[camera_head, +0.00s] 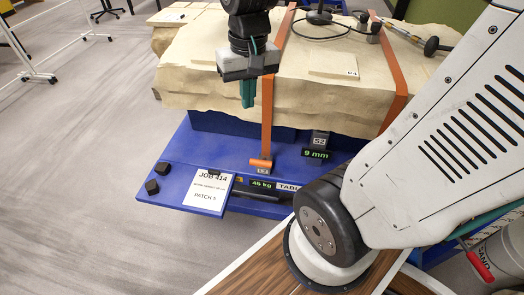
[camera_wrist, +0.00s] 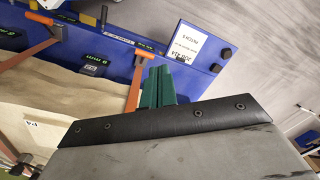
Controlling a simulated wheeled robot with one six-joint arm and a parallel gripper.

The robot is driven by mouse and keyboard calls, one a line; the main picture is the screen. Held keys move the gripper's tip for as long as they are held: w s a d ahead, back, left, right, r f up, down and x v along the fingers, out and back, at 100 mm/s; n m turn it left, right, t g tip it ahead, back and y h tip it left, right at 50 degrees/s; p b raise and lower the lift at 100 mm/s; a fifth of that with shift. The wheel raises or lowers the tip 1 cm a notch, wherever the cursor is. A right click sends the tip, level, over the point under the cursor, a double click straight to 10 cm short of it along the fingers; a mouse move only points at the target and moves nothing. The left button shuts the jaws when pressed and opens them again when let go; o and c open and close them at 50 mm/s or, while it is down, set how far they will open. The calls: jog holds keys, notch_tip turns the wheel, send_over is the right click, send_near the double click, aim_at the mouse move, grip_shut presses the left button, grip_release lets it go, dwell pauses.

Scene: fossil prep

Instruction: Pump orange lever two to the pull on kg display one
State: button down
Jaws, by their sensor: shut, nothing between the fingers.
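An orange lever (camera_head: 260,164) sits on the blue stand's front, at the foot of an orange strap; its small label is too small to read surely. It also shows in the wrist view (camera_wrist: 146,53), just beyond the fingertips. A second orange lever (camera_wrist: 43,19) shows at upper left there; my arm seems to hide it in the head view. A kg display (camera_head: 262,184) below the first lever reads about 45 kg in green. My gripper (camera_head: 248,101) is shut and empty, pointing down above and behind the first lever, apart from it. Its green fingers show in the wrist view (camera_wrist: 158,75).
A large tan wrapped block (camera_head: 210,80) rests on the blue stand (camera_head: 170,178), bound by orange straps (camera_head: 268,105). A 9 mm display (camera_head: 317,154), a JOB 414 card (camera_head: 208,191) and black knobs (camera_head: 152,187) are at the front. Open floor lies left.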

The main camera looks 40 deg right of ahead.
jog(key=w+d+f+m+g, duration=0.1)
jog(key=w+d+f+m, duration=0.1)
jog(key=w+d+f, duration=0.3)
jog(key=w+d+f+m, duration=0.2)
jog(key=w+f, duration=0.1)
jog(key=f, duration=0.4)
jog(key=m+y, duration=0.1)
jog(key=m, duration=0.2)
send_near(263, 161)
notch_tip(263, 161, up, 2)
jog(key=w+d, duration=0.2)
jog(key=w, duration=0.1)
jog(key=shift+s+r+g, duration=0.15)
jog(key=shift+g, duration=0.15)
jog(key=f, duration=0.3)
jog(key=a+f, duration=0.1)
jog(key=f, duration=0.2)
jog(key=s+f, duration=0.1)
jog(key=f, duration=0.2)
jog(key=shift+a+f, duration=0.35)
jog(key=shift+s+f, duration=0.1)
jog(key=shift+s, duration=0.05)
